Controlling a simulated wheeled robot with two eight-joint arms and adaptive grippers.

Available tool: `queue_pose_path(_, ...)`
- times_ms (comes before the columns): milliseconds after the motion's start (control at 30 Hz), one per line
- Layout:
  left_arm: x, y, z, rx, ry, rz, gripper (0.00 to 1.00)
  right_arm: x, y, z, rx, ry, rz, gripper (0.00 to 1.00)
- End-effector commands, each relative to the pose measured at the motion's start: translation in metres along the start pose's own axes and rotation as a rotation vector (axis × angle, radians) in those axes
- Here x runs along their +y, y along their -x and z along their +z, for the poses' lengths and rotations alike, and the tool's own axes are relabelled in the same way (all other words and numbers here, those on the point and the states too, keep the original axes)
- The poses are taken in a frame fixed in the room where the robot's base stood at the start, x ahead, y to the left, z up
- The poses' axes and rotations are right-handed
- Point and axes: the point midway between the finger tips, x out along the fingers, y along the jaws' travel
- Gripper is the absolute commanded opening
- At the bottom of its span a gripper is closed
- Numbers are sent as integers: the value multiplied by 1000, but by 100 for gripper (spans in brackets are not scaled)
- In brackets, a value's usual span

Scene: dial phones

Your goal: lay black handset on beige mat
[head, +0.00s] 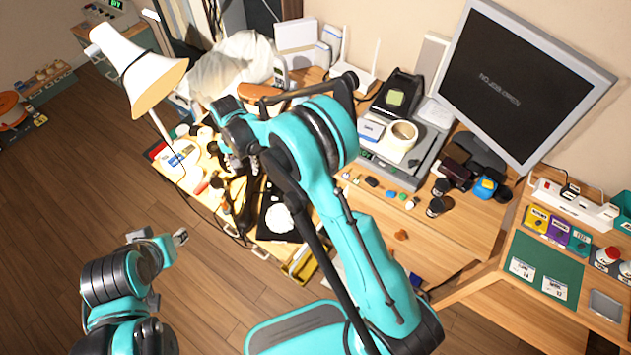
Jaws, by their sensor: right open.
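A black dial phone body with a pale round dial (279,219) lies on the wooden desk, left of my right forearm. My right gripper (236,186) is open, pointing down over the desk just left of the phone. Dark, narrow shapes crowd that spot, so I cannot clearly separate the black handset from the gripper's fingers. I cannot make out a beige mat; my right arm covers part of the desk. My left gripper (181,237) is low at the left, over the floor and away from the desk; its jaws are too small to read.
A white lamp (140,70) leans over the desk's left side. A monitor (520,85), a tape roll (403,135) and several small items stand at the back and right. A green mat with cards (540,265) lies at far right.

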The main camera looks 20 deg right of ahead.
Motion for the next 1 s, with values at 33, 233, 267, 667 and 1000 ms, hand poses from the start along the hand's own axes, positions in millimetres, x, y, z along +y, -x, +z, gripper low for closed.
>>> queue_pose_path(33,0,0,0,0,0,0,40,11,22,2,17,12,-12,47)
queue_pose_path(233,0,0,0,0,0,0,40,57,100,14,109,86,-67,47)
queue_pose_path(267,0,0,0,0,0,0,40,64,110,18,123,99,-73,47)
queue_pose_path(667,0,0,0,0,0,0,40,165,197,86,335,250,-127,47)
queue_pose_path(1000,0,0,0,0,0,0,40,232,202,152,513,363,-118,47)
